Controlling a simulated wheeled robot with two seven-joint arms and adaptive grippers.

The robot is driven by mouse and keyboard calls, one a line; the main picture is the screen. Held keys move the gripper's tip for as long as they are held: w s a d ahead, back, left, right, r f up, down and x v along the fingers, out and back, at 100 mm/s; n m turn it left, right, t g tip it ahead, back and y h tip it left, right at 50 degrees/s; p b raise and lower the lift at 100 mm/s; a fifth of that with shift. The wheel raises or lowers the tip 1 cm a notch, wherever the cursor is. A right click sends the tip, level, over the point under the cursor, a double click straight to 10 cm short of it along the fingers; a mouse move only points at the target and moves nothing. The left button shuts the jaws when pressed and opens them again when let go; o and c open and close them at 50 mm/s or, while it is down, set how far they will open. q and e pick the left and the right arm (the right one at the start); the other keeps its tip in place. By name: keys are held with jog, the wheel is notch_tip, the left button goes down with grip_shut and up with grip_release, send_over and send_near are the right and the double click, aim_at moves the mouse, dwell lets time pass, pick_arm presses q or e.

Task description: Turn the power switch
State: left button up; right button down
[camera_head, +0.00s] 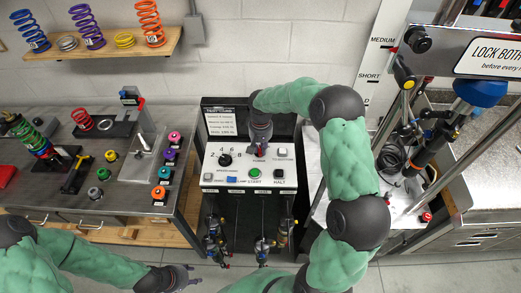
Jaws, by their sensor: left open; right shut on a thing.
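The white control panel (212,178) stands in the middle of the camera_head view. It carries a black speed knob (225,160), a green START button (254,173), a black HALT button (279,174) and a red power switch (259,150) above the POWER label. My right gripper (259,145) points down at the panel and is shut on the power switch, which its fingers mostly hide. The switch's exact angle cannot be told. My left gripper (190,274) is open and empty, low in front of the panel, near the bottom edge.
A dark workbench (60,195) with springs and coloured parts is at the left. A wooden shelf (105,47) with coil springs hangs above it. The shock dyno stand (405,100) and a metal counter (480,215) are at the right. Grey floor is free at the lower middle.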

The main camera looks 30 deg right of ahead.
jog(key=shift+m+b, duration=0.5)
jog(key=shift+m, duration=0.6)
jog(key=c, duration=1.1)
grip_release()
notch_tip(320, 180, up, 12)
